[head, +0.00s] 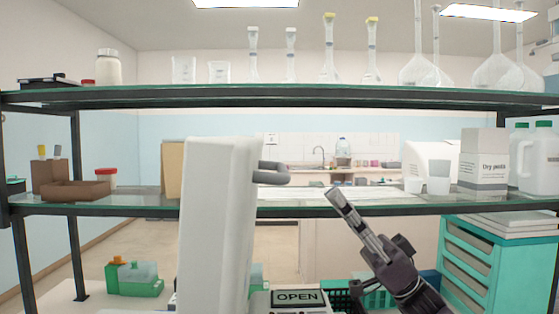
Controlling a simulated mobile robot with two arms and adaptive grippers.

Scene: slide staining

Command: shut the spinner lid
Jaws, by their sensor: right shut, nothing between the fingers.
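The spinner lid (212,225) stands raised, nearly upright, as a tall white slab left of centre in the head view. A grey loop handle (272,173) sticks out from its right side near the top. The spinner body (258,300) shows only in part at the bottom edge, with a panel (297,297) reading OPEN. My right gripper (336,194) is shut and empty, pointing up and left. In the picture it is right of the handle, with a gap between them. My left gripper is not in view.
A two-tier shelf (400,206) with dark rails crosses behind the lid, holding glassware above and white containers at right. Teal drawers (470,265) stand at right. A green rack (133,280) sits on the table at left. A dark basket (340,294) lies beside the OPEN panel.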

